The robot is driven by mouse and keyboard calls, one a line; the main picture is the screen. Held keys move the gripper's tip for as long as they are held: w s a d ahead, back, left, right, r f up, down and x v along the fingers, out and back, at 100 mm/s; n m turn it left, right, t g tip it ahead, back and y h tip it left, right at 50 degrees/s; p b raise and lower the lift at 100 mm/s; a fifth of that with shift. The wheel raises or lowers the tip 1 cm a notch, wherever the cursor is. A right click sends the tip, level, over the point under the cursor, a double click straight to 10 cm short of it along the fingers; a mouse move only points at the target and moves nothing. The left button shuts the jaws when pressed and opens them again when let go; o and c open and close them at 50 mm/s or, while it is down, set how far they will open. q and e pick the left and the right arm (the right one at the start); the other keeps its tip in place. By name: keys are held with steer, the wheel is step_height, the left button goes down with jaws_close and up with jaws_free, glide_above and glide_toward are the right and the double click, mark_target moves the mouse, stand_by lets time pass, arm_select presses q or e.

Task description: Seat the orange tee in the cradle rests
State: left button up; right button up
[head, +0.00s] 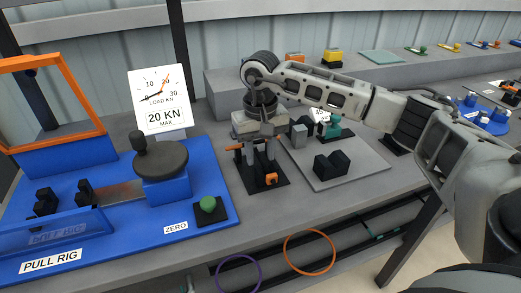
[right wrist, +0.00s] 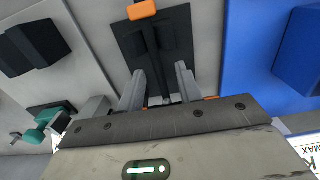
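The orange tee shows only in parts under my right gripper: an orange end (head: 271,179) at the front and another orange piece (head: 234,147) at the left. The front end also shows in the right wrist view (right wrist: 142,10). The cradle is a black base plate (head: 279,170) with dark upright rests, mostly hidden. I cannot tell whether the tee sits fully in the rests. My right gripper (head: 262,158) points down over the cradle; its fingers (right wrist: 163,78) are apart, with a dark bar between them and a gap visible. My left gripper is out of view.
The blue pull rig (head: 120,225), with a dial sign (head: 160,98) and green button (head: 208,204), stands left of the cradle. To the right, a grey plate (head: 350,170) holds black V-shaped blocks (head: 331,163) and a teal part (head: 334,126). A strip of bare bench lies in front.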

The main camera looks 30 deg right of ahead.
step_height(320, 180, up, 16)
stand_by(0.7)
